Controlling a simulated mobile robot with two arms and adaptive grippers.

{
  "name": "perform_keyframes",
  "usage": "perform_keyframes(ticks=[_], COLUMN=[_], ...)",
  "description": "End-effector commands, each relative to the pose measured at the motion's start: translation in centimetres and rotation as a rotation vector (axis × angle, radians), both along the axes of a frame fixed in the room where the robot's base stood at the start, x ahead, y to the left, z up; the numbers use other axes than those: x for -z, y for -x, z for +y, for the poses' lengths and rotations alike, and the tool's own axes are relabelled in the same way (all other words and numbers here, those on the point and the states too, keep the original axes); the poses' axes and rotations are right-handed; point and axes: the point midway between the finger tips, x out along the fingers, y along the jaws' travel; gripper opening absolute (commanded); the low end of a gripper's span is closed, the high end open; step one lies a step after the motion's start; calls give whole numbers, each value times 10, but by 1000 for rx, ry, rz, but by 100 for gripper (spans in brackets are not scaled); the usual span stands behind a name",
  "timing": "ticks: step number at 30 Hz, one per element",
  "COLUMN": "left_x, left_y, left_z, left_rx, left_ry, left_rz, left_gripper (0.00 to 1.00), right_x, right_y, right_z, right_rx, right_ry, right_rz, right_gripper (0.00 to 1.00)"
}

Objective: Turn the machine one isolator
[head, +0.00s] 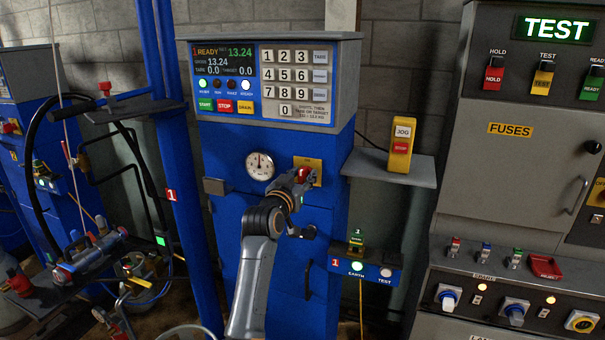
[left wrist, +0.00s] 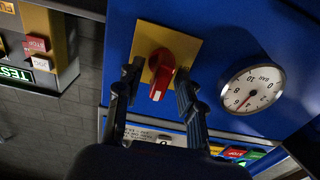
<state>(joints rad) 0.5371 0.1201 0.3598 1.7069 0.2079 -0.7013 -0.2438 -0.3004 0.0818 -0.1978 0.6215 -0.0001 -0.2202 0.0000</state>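The isolator is a red rotary knob (left wrist: 162,75) on a yellow plate (left wrist: 182,43), which also shows in the head view (head: 316,164). It is on the front of the blue machine one cabinet (head: 240,225), right of a round dial gauge (head: 260,166). My left gripper (head: 302,178) is at the knob and partly hides it in the head view. In the left wrist view its two dark fingers (left wrist: 157,90) are apart, one on each side of the knob, with gaps showing. I cannot tell whether they reach its depth. My right gripper is not in view.
The keypad display (head: 265,85) above reads READY and 13.24. A yellow JOG/STOP box (head: 401,144) stands on a shelf at right. A small EARTH/TEST box (head: 358,263) sits low right of the cabinet. A grey TEST console (head: 518,150) fills the right side.

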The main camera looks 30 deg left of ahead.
Motion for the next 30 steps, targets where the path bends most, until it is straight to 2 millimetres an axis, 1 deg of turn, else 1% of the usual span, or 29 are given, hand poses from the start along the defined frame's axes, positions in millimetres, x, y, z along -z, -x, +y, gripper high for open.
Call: perform_keyframes(ticks=[3,11,12,14,15,17,25,30], left_x=[0,0,0,0,0,0,0,-1], left_y=[-5,-6,-6,-6,-6,-6,-5,-6], left_z=[1,1,1,1,1,1,1,2], left_rx=[0,0,0,0,0,0,0,0], left_ry=[-1,-1,-1,-1,-1,-1,7,49], left_rz=[0,0,0,0,0,0,-2,-11], left_gripper=[38,38,34,21,13,1,0,0], right_x=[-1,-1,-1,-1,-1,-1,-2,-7], right_y=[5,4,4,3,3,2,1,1], right_z=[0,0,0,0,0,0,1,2], right_rx=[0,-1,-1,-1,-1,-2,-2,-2], right_ry=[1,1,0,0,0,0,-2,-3], right_rz=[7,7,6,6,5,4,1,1], right_gripper=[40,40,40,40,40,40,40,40])
